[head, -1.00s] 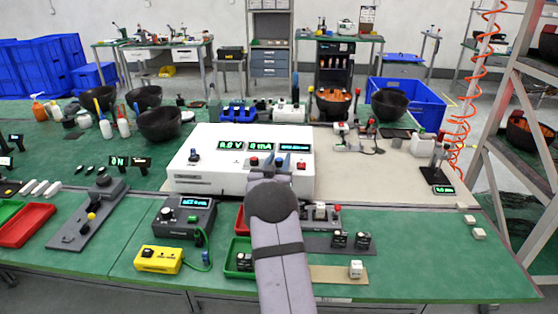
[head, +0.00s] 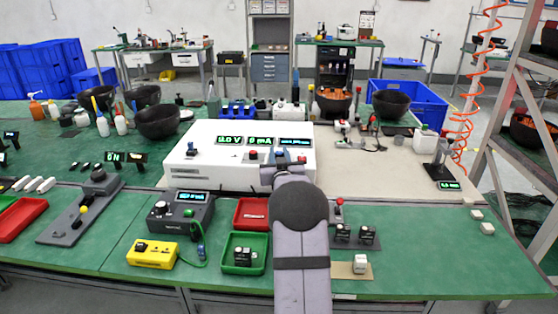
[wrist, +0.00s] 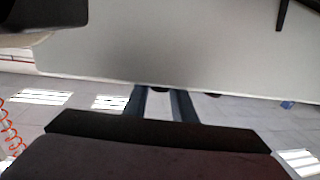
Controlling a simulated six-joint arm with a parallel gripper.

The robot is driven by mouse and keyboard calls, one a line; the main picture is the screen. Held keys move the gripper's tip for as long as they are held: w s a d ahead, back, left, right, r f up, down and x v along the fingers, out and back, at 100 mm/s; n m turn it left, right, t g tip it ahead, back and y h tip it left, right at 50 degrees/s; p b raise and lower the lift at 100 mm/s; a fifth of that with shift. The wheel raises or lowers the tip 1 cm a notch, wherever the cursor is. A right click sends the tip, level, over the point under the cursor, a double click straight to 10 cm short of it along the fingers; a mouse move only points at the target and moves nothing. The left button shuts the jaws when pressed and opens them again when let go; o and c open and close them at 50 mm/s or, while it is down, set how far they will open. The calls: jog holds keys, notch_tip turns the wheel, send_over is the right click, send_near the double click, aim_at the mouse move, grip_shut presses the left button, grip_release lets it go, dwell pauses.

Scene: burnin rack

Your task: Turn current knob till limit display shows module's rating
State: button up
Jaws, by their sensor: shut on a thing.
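The white power supply (head: 225,178) stands mid-bench. Its green displays seem to read 0.0 V (head: 230,141) and 0 mA (head: 259,141). The text on the limit display (head: 294,142) is too small to read. My gripper (head: 282,162) is at the right part of the front panel, at a small knob mostly hidden by my arm. In the wrist view, its two blue fingers (wrist: 160,101) are slightly apart, with a dark knob (wrist: 159,89) at their tips against the panel. Small black modules (head: 355,235) sit right of my arm; their ratings are unreadable.
A red tray (head: 251,213) and a green tray (head: 244,265) with a black module (head: 243,256) lie left of my arm. A yellow box (head: 153,253) and a dark meter (head: 184,212) stand further left. The beige mat (head: 400,172) to the right is partly clear.

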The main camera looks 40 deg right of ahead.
aim_at(279, 153)
jog(key=shift+r+n+t+y+b, duration=0.25)
jog(key=shift+n+t+y, duration=0.2)
jog(key=shift+y, duration=0.25)
jog(key=shift+f, duration=0.1)
jog(key=o, duration=1.1)
jog(key=shift+f, duration=0.1)
jog(key=shift+c, duration=0.2)
notch_tip(279, 153, up, 10)
